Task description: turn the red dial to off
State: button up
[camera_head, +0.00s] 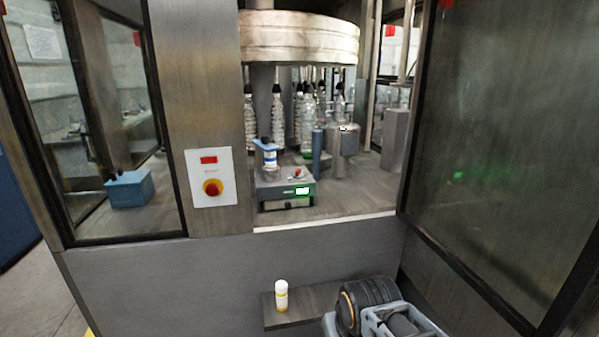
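The red dial (213,188) sits on a yellow ring on a white panel (226,164), fixed to the steel post left of the machine's opening. A small red display (208,160) is above it on the same panel. The dial's pointing direction and any position marks are too small to read. My arm shows at the bottom right as a black ribbed joint and light grey parts, well apart from the dial. The grey parts (402,322) may belong to my gripper, cut off by the lower edge. No fingertips can be made out, and nothing is seen held.
A white and yellow bottle (281,296) stands on a small grey shelf (317,303) beside my arm. Clear bottles (306,125) and a box with a green display (287,187) are inside the opening. A framed glass door (500,150) is on the right. The space before the panel looks clear.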

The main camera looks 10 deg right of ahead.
aim_at(298, 175)
jog(key=z, duration=0.25)
jog(key=i, duration=0.95)
jog(key=z, duration=0.05)
